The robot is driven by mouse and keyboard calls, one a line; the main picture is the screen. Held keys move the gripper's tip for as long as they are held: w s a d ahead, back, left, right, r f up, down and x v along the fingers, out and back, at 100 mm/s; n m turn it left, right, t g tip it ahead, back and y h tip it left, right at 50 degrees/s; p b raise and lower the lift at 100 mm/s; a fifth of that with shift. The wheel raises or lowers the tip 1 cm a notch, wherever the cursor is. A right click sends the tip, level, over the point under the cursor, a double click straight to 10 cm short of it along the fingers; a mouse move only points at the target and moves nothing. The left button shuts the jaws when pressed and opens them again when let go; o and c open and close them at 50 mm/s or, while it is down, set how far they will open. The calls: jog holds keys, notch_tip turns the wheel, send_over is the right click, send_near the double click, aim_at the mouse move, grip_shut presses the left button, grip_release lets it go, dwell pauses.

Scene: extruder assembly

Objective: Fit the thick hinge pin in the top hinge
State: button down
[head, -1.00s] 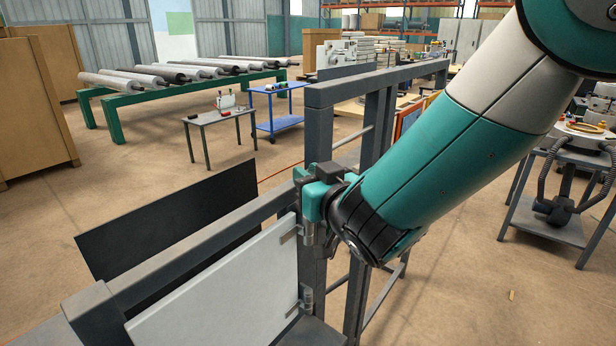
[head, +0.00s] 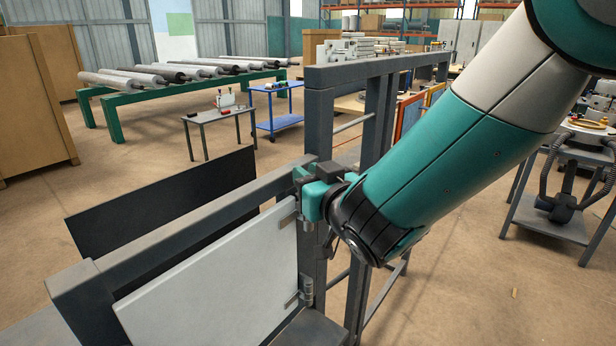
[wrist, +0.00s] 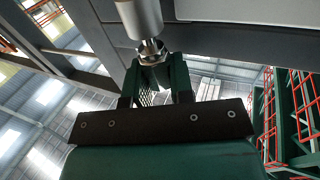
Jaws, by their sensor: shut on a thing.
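My gripper (head: 312,195) is at the upper right corner of the pale panel (head: 215,280), close to the grey post. In the wrist view its fingers (wrist: 154,74) are shut on the hinge pin (wrist: 151,47), whose hex-shaped metal end shows at the fingertips. A pale metal cylinder (wrist: 139,17), apparently the top hinge's barrel, is in line with the pin and very close to it. I cannot tell how far the pin is inside. In the head view the top hinge is mostly hidden by my gripper, and the pin cannot be made out.
The lower hinge (head: 307,291) is at the panel's lower right. The dark grey frame (head: 190,225) runs along the panel's top, and a tall post (head: 318,130) rises beside my gripper. A black sheet (head: 150,205) stands behind.

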jog(key=shift+f+b, duration=0.5)
jog(key=shift+f, duration=0.1)
jog(key=c, duration=0.9)
grip_release()
jog(key=shift+r, duration=0.1)
jog(key=s+d+f+g+h+b, duration=0.1)
jog(key=s+d+f+g, duration=0.1)
jog(key=s+d+g, duration=0.3)
jog(key=s+d+f+n+g+h+b, duration=0.1)
jog(key=s+d+g, duration=0.4)
jog(key=s, duration=0.8)
jog(key=s+d+f+g+h+b, duration=0.2)
jog(key=s+d+f+g+b, duration=0.1)
jog(key=s, duration=0.7)
jog(key=d+g, duration=0.1)
jog(key=g, duration=0.1)
jog(key=shift+d+g+h, duration=0.3)
jog(key=shift+d+g, duration=0.1)
